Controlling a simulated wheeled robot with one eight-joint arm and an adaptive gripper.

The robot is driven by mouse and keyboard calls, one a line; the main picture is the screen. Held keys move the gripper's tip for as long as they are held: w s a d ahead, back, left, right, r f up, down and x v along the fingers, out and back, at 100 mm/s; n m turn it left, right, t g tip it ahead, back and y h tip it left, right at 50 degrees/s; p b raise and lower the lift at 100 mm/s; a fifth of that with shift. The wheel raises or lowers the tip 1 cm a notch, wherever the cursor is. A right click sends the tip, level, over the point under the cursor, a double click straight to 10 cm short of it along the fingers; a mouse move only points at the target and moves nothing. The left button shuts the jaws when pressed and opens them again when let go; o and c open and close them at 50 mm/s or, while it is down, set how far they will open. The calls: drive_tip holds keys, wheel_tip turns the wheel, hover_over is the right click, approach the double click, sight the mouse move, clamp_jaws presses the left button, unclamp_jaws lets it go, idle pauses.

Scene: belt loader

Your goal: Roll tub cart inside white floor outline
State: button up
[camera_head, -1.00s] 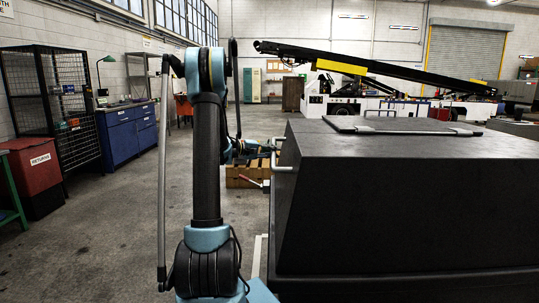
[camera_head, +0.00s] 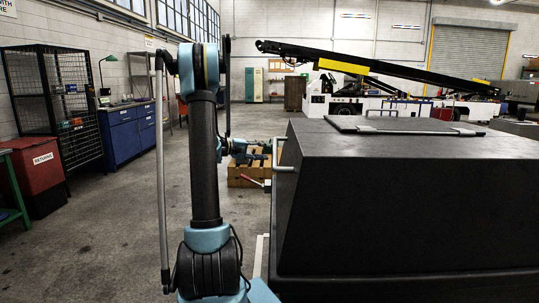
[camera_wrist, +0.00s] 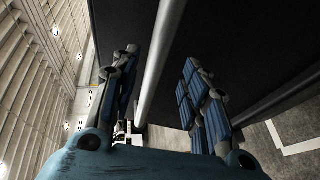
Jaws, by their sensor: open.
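The tub cart (camera_head: 390,215) is a large black tub with a lid, close at the right in the head view. A pale metal handle (camera_head: 284,153) sticks out from its left side. In the wrist view a metal bar (camera_wrist: 160,62), which looks like this handle, runs between the fingers of my gripper (camera_wrist: 160,75). The blue-padded fingers are apart, one on each side of the bar, and do not clearly touch it. The cart's dark wall (camera_wrist: 235,35) is behind them. A short white floor line (camera_head: 260,253) shows beside the cart's lower left; another white line (camera_wrist: 299,146) shows in the wrist view.
A wooden crate or pallet (camera_head: 240,174) stands on the floor beyond my arm. A red bin (camera_head: 38,172), black mesh cage (camera_head: 75,100) and blue cabinets (camera_head: 127,137) line the left. A belt loader (camera_head: 375,100) stands behind the cart.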

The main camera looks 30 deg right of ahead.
drive_tip(key=v, duration=0.5)
drive_tip(key=shift+w+a, duration=0.15)
drive_tip(key=shift+a, duration=0.25)
